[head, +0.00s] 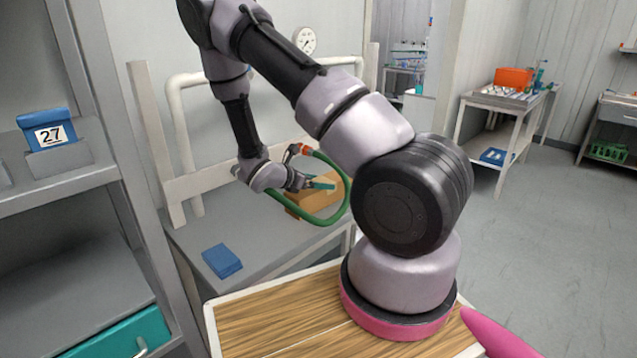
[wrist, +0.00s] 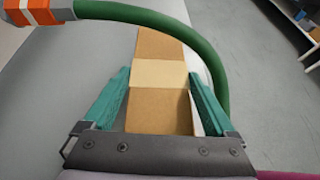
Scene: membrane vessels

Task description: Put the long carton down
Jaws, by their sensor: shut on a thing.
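The long carton (head: 318,203) is brown cardboard with a paler band across it. In the wrist view the carton (wrist: 158,108) lies lengthwise between the two teal fingers of my gripper (wrist: 158,74) and runs out beyond their tips. My gripper (head: 322,184) is shut on it, over the grey bench (head: 262,255) by the wall. I cannot tell whether the carton's underside touches the bench. Its near end is partly hidden by the gripper's palm.
A green hose (head: 347,196) with an orange end loops close around the carton and gripper. A blue flat box (head: 222,261) lies on the bench at the left. A grey shelf (head: 80,187) with a blue bin marked 27 (head: 47,129) stands at far left. The bench between is bare.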

